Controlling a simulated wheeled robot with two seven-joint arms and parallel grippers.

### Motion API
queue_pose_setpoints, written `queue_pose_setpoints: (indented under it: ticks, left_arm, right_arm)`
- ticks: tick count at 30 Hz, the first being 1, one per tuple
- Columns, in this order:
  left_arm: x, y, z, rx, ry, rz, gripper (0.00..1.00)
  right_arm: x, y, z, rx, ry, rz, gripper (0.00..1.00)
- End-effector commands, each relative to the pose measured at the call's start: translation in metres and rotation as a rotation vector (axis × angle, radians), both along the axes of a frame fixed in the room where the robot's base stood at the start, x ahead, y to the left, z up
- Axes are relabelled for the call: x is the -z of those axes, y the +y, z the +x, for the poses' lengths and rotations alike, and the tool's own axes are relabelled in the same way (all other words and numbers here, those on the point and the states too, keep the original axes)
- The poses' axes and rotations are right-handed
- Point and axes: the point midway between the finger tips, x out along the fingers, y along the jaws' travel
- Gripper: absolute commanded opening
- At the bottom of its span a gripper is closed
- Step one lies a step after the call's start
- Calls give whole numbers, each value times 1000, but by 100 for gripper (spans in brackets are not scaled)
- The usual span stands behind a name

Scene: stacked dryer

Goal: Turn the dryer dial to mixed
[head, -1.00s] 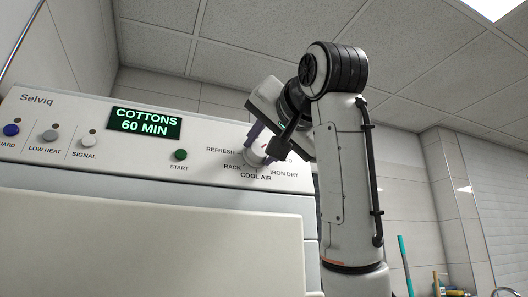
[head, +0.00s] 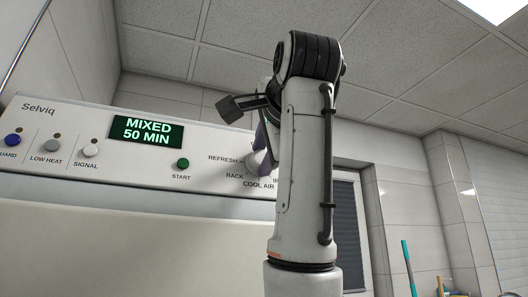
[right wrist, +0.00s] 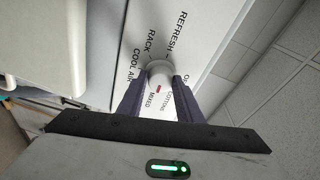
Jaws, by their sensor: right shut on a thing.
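The dryer's control panel (head: 70,160) runs across the left of the head view. The pale round dial (head: 252,167) is at the panel's right end, partly hidden by my right arm. My right gripper (head: 263,152) has its purple fingers at the dial. In the right wrist view the fingers (right wrist: 160,84) are shut on both sides of the dial (right wrist: 159,68). The dial's red mark (right wrist: 158,90) points close to the printed word "MIXED". My left gripper is not in view.
A green start button (head: 183,163) sits left of the dial. White, grey and blue buttons (head: 12,140) line the panel farther left. My right arm covers the panel's right end. Tiled walls and a dark-panelled door or window (head: 347,225) stand to the right.

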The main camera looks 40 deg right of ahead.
Motion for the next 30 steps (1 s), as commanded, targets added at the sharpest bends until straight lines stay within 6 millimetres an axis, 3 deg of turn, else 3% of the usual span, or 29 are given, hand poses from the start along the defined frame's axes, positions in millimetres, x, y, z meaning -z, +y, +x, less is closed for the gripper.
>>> queue_pose_setpoints:
  ticks: [17, 18, 21, 30]
  left_arm:
    - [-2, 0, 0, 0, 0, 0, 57]
    - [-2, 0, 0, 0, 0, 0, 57]
    - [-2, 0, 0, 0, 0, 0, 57]
    - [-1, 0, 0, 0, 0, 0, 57]
  right_arm:
    - [-1, -1, 0, 8, -13, 32, 10]
    - [-2, -1, 0, 8, -13, 31, 35]
    - [-1, -1, 0, 7, -12, 31, 51]
    - [-1, 0, -1, 7, -10, 31, 51]
